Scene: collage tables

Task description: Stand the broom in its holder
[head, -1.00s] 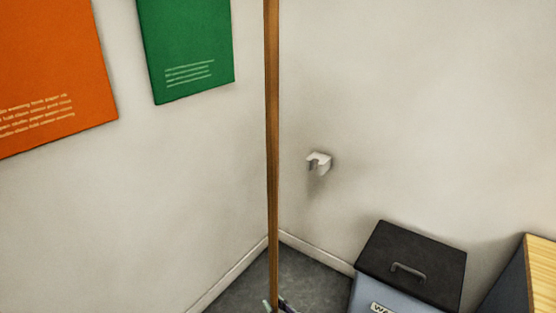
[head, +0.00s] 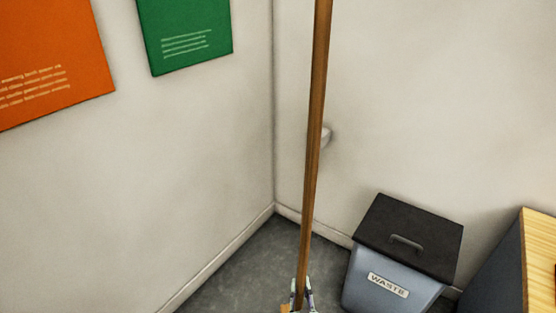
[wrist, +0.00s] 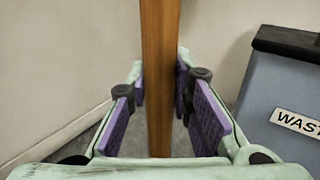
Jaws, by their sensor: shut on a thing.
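The broom's long wooden handle (head: 314,120) stands nearly upright in the head view, its top leaning slightly right and running out of the frame. My gripper (head: 302,290) is shut on the handle low in that view. In the wrist view the handle (wrist: 160,80) passes between the purple pads of my gripper (wrist: 160,103). The broom's head is out of view. The small white wall holder (head: 326,137) is on the right wall, mostly hidden behind the handle. I cannot tell whether handle and holder touch.
A grey-blue waste bin (head: 385,285) with a black lid stands against the right wall, right of my gripper; it also shows in the wrist view (wrist: 285,110). A wooden-topped cabinet (head: 540,250) is at the far right. Bare floor (head: 240,265) lies in the corner to the left.

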